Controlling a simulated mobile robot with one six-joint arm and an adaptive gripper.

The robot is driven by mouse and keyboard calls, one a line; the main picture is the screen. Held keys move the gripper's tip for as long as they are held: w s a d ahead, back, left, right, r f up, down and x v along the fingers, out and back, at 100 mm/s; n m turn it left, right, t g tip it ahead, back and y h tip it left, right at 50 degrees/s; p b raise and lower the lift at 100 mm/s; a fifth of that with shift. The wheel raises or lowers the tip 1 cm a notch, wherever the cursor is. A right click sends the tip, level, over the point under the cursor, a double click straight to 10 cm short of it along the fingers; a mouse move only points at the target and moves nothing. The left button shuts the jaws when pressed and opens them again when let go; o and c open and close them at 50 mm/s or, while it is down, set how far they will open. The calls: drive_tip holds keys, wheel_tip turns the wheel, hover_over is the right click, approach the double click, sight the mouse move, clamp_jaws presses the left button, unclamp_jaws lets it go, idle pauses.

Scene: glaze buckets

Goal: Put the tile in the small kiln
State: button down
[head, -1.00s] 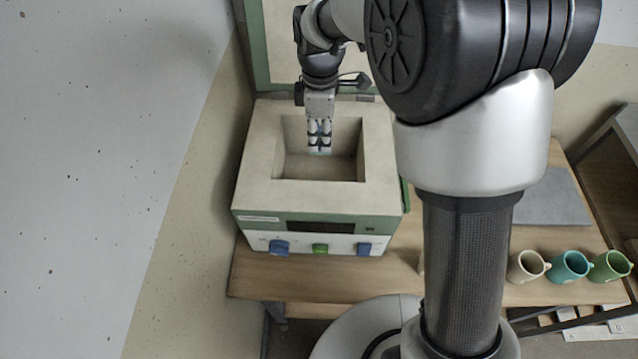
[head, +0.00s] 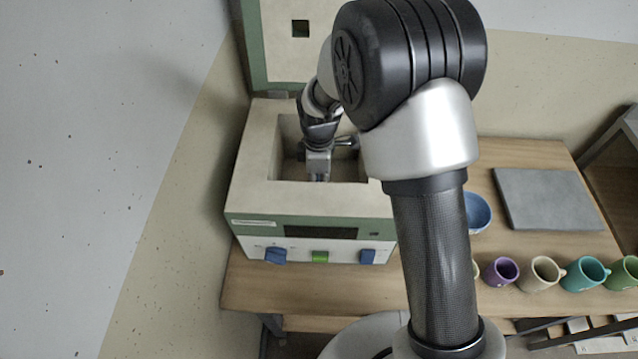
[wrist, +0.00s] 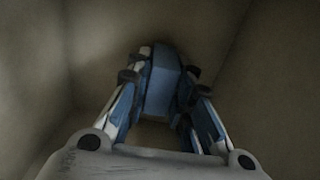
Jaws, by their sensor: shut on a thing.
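The small kiln (head: 243,183) stands on the left of the table, with its lid (head: 273,57) raised at the back. My gripper has gone down into its chamber; in the head view the front wall hides the fingertips. In the wrist view my gripper (wrist: 160,95) is shut on the tile (wrist: 163,82), a blue block between the two fingers. The chamber walls surround it, and the tile is close to the floor; whether it touches the floor I cannot tell.
Right of the kiln are a blue bowl (head: 477,212), a grey slab (head: 547,199), and a row of mugs, among them a purple one (head: 502,271) and a teal one (head: 584,274). The table front (head: 300,290) before the kiln is clear.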

drive_tip(key=shift+f, duration=0.15)
drive_tip(key=c, duration=1.4)
unclamp_jaws()
